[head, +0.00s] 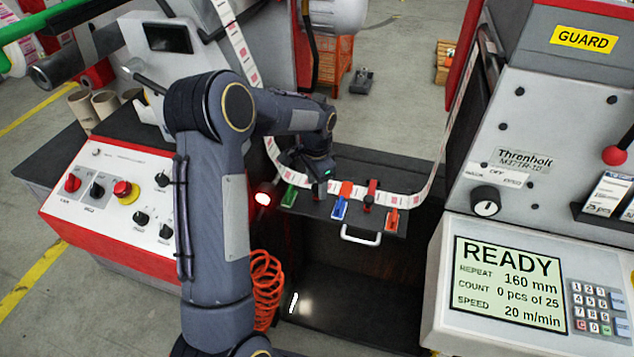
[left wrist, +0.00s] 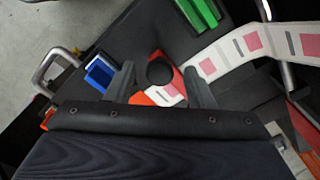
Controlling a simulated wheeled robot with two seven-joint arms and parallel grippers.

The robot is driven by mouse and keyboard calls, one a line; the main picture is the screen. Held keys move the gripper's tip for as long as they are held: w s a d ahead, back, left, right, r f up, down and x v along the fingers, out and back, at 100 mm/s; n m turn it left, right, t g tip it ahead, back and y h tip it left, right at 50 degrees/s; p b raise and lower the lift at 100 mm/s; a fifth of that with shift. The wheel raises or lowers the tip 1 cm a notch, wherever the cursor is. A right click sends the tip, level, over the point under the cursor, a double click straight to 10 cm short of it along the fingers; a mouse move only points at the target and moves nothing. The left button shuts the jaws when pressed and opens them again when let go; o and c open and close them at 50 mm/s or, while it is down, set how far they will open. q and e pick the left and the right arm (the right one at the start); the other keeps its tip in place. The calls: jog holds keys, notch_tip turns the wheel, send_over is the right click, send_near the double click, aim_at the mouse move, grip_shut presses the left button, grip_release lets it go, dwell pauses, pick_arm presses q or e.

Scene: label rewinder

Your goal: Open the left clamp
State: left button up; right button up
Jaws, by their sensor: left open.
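The left clamp, a red piece with a round black knob (left wrist: 160,72), lies on the dark splice table (head: 385,165) over the printed label web (left wrist: 225,55). In the left wrist view it sits between the two spread fingers of my left gripper (left wrist: 160,88), which is open. I cannot tell whether the fingers touch it. In the head view my left gripper (head: 319,178) points down over the left part of the table and hides this clamp. The other red clamp (head: 370,192) stands farther right. My right gripper is not in view.
A green block (head: 289,197), a blue block (head: 339,208) and orange pieces (head: 392,219) sit along the table. A pale handle (head: 361,238) projects at its front. The red-edged control panel (head: 120,200) is left, the READY display (head: 510,283) right.

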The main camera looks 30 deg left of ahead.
pick_arm(q)
grip_shut()
dwell(0.3)
